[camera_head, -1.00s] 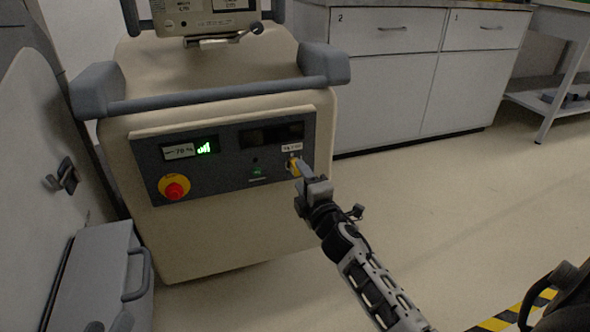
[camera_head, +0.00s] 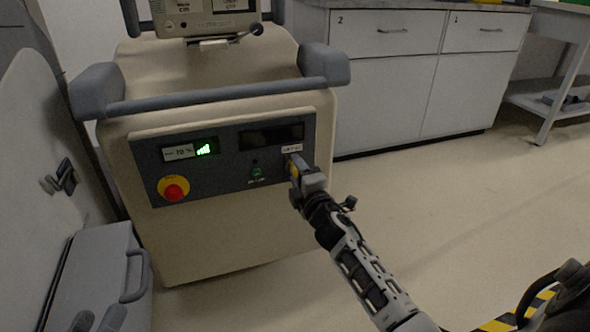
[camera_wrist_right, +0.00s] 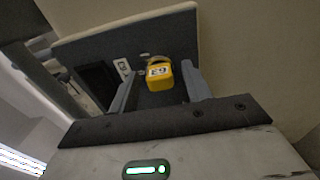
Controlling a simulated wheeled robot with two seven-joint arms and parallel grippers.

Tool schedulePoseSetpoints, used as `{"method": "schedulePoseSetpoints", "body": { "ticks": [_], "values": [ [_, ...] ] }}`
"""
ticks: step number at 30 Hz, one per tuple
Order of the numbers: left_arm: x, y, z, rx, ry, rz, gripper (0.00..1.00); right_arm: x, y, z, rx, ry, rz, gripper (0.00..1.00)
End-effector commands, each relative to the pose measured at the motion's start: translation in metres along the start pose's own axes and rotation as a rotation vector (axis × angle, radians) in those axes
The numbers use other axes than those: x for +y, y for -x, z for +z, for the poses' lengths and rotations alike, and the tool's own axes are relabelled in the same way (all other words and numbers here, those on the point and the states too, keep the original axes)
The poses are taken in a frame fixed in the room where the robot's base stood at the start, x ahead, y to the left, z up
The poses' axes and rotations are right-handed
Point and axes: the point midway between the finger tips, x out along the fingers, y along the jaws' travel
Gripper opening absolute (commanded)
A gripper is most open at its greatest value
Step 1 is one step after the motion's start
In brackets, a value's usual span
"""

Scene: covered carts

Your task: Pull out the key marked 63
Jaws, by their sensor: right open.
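The yellow key tag (camera_wrist_right: 159,72) shows in the right wrist view, with a marking that reads as 63 upside down. It sits at the panel, between the two spread fingers of my right gripper (camera_wrist_right: 160,88), with gaps at its sides. In the head view my right gripper (camera_head: 297,172) is at the right end of the dark control panel (camera_head: 225,178) and hides most of the yellow tag and the key's seat.
The panel on the beige cart (camera_head: 235,235) also bears a red knob (camera_head: 173,189) on a yellow ring, a green-lit display (camera_head: 204,149) and a small green light (camera_head: 256,172). A grey handlebar (camera_head: 215,97) runs above it. A grey case (camera_head: 110,265) stands at left.

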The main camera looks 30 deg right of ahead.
Motion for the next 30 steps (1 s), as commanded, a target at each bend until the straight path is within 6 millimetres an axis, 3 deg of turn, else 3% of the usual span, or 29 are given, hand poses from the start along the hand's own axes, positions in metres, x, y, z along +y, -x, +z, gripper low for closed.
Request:
{"method": "schedulePoseSetpoints", "body": {
  "ticks": [16, 17, 22, 30],
  "values": [
    [-0.0017, 0.0005, 0.0002, -0.001, 0.003, -0.007, 0.39, -0.0002, 0.0001, 0.0, 0.0, 0.0, 0.0, 0.49],
    [-0.0017, 0.0005, 0.0002, -0.002, 0.003, -0.007, 0.39, -0.0002, 0.0001, 0.0, 0.0, 0.0, 0.0, 0.46],
    [-0.0017, 0.0005, 0.0003, -0.002, 0.004, -0.007, 0.39, -0.0002, 0.0001, 0.0, 0.0, 0.0, 0.0, 0.0],
    [-0.0009, 0.0005, 0.0014, -0.004, 0.011, -0.008, 0.39, -0.0001, 0.0016, -0.0002, 0.0, -0.001, -0.001, 0.0]
  ]
}}
